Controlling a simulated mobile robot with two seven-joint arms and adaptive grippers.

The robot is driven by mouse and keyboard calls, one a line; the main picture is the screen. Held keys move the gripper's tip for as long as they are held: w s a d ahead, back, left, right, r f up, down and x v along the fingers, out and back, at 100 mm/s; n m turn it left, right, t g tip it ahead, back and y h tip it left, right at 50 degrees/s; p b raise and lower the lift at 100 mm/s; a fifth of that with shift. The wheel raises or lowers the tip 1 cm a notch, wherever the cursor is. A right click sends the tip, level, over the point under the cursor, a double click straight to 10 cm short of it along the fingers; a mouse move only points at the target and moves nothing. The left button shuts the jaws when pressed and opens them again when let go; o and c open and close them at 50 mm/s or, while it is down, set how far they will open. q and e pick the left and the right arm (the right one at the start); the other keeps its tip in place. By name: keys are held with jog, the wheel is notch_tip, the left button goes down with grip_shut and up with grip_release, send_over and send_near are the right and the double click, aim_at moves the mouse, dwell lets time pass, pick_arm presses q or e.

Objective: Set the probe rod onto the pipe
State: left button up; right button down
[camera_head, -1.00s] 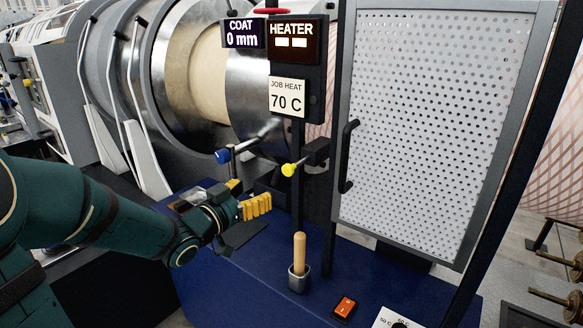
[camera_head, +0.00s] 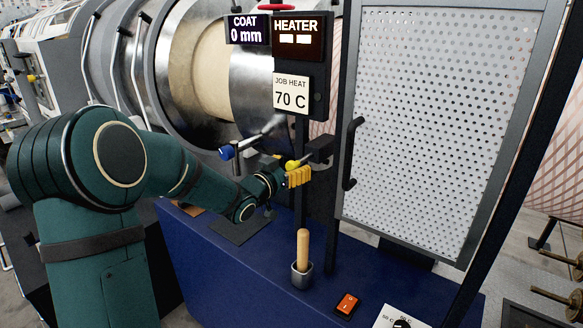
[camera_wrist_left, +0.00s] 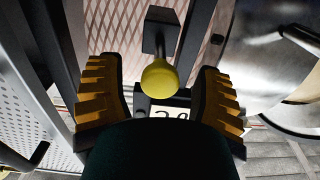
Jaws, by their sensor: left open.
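A short rod with a yellow ball knob (camera_head: 292,164), which looks like the probe rod, sticks out from a black block (camera_head: 320,148) in front of the pipe. In the left wrist view the yellow knob (camera_wrist_left: 158,78) lies between my two yellow-padded fingers, with a gap on each side. My left gripper (camera_head: 299,177) is open at the knob, and its fingers hide part of it in the head view. The pipe (camera_head: 208,75), a large cylinder with a beige band and shiny metal, lies behind to the left. My right gripper is not in view.
A blue-tipped lever (camera_head: 226,152) is left of the knob. A perforated door (camera_head: 440,130) with a black handle (camera_head: 350,150) stands at right. A wooden peg (camera_head: 303,248) stands in a metal cup on the blue base, near an orange switch (camera_head: 347,305). A "70 C" sign (camera_head: 291,94) hangs above.

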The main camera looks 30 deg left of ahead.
aim_at(312, 154)
pick_arm(q)
grip_shut()
jog(key=shift+w, duration=0.45)
jog(key=w, duration=0.1)
jog(key=w+b, duration=0.1)
jog(key=w, duration=0.1)
jog(key=w+b, duration=0.1)
jog(key=w, duration=0.1)
jog(key=shift+d, duration=0.25)
jog(key=shift+s+r, duration=0.1)
grip_release()
